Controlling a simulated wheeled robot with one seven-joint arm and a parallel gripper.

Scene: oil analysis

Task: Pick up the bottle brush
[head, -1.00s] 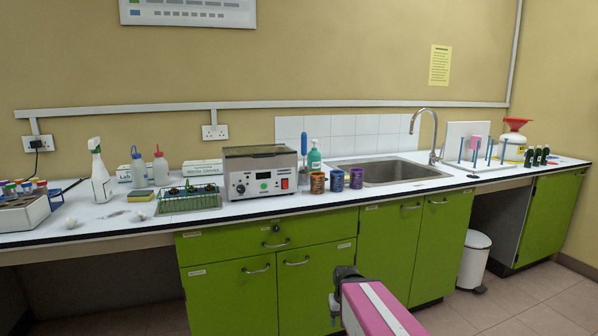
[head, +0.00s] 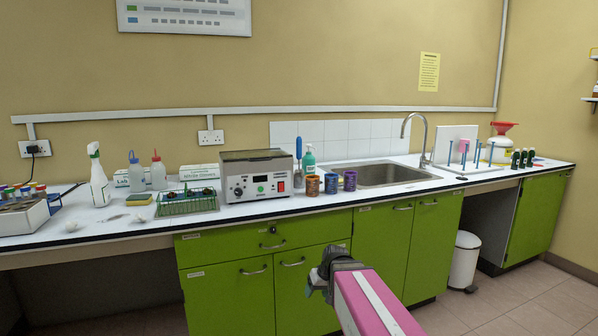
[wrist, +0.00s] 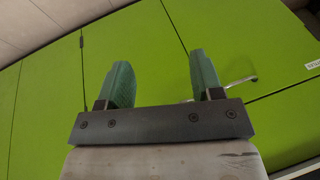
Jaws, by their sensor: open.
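A slim upright tool with a blue handle (head: 298,148) stands on the white worktop between the grey bath unit and the green pump bottle. It looks like the bottle brush, but its lower part is too small to make out. My gripper (head: 316,284) is low in front of the green cupboards, below the worktop edge and well short of the blue-handled tool. In the wrist view my gripper (wrist: 162,75) has its two green fingers apart with nothing between them. Only cupboard fronts and floor show beyond them.
The grey bath unit (head: 257,176) stands left of the blue-handled tool. Several coloured mugs (head: 331,183) stand in front and to its right, near the worktop edge. A green pump bottle (head: 309,160) is close by. The sink (head: 385,174) lies further right.

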